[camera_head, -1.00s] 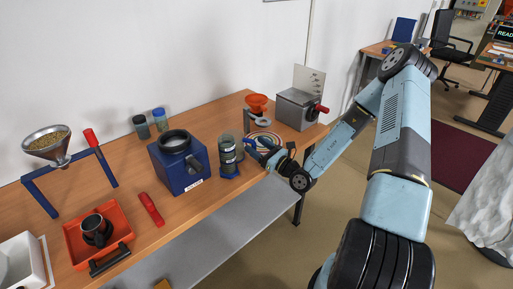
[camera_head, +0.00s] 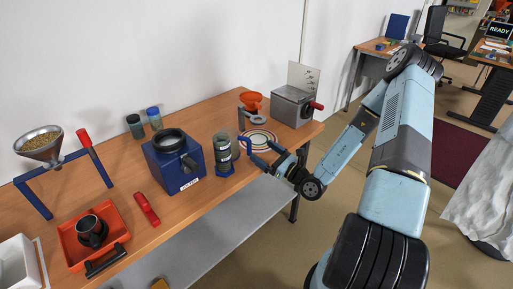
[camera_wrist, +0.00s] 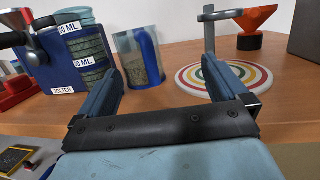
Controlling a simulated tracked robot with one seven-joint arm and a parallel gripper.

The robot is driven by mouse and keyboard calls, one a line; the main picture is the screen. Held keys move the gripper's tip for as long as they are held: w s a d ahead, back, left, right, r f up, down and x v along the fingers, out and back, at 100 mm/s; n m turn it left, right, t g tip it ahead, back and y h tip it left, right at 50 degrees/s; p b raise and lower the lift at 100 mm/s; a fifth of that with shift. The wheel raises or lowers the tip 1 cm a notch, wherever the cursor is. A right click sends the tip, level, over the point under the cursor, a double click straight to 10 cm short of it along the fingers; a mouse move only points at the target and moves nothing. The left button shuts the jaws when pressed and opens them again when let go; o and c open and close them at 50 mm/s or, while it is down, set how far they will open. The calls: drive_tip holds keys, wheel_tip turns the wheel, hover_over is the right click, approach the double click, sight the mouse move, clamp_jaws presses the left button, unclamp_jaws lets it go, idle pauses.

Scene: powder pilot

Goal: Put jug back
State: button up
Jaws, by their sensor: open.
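A clear jug (camera_wrist: 138,62) with a blue handle and grain inside stands upright on the wooden bench in the wrist view. My gripper (camera_wrist: 158,78) is open and empty. Its fingers are spread on the near side of the jug, apart from it. I cannot clearly separate the jug from the stack there.
The blue jolter box (camera_head: 174,162) stands left of the stack. A stand with an orange funnel (camera_head: 251,101) and a grey box with a red handle (camera_head: 294,106) are behind the ring mat (camera_head: 262,141). A red tray (camera_head: 78,252) is at the left.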

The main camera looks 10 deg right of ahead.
drive_tip(key=v, duration=0.8)
drive_tip(key=shift+a, duration=0.1)
drive_tip(key=s+a+r+n+g+h, duration=0.1)
drive_tip(key=s+a+r+n+g, duration=0.2)
drive_tip(key=s+r+n+g, duration=0.45)
drive_tip(key=s+a+r+n+g+h, duration=0.1)
drive_tip(key=s+a+r+n+g, duration=0.3)
drive_tip(key=r+n+g, duration=0.65)
drive_tip(key=s+d+r+n+t+h, duration=0.4)
drive_tip(key=s+r+h, duration=0.1)
drive_tip(key=r, duration=0.4)
drive_tip(key=s+d+r+n+t+h, duration=0.4)
drive_tip(key=s+d+r+n+h, duration=0.1)
drive_tip(key=r, duration=0.4)
drive_tip(key=shift+n+h, duration=0.3)
drive_tip(key=shift+h, duration=0.5)
